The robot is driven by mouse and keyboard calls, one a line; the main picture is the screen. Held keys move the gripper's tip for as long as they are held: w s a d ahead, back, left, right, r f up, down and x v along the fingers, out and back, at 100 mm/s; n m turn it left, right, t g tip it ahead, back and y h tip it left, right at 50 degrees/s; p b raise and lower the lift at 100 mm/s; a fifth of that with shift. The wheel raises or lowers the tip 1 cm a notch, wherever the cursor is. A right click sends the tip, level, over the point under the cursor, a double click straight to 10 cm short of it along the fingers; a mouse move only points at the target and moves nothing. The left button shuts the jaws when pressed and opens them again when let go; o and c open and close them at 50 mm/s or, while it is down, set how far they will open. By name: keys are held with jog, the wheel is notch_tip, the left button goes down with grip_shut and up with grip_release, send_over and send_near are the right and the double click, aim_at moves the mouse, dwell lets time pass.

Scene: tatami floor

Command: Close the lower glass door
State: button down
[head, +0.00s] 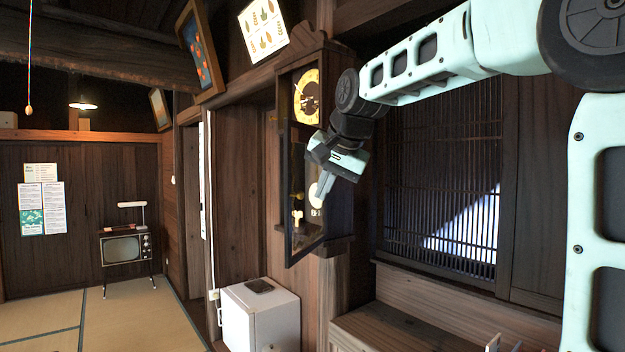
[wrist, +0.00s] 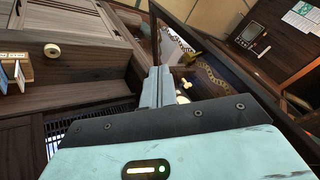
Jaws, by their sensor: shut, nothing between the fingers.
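A dark wooden wall clock hangs in the middle of the head view, with a yellow dial (head: 306,97) in its upper part. Its lower glass door (head: 287,210) has a thin dark frame and stands open, swung out from the case. A gold pendulum piece (head: 297,217) shows through the glass. My gripper (head: 319,195) is shut and empty, in front of the lower case beside the door. In the wrist view the closed fingers (wrist: 157,82) point toward a dark frame bar. I cannot tell whether they touch it.
A small white fridge (head: 262,315) stands below the clock, with a dark item on top. A slatted window (head: 440,190) and wooden ledge (head: 400,325) are at right. An old television (head: 125,248) stands at far left. The tatami floor (head: 130,315) at left is clear.

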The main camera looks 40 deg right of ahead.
jog(key=shift+w+a+p, duration=0.4)
jog(key=shift+w+a, duration=0.3)
jog(key=shift+w, duration=0.3)
jog(key=shift+w+a, duration=0.1)
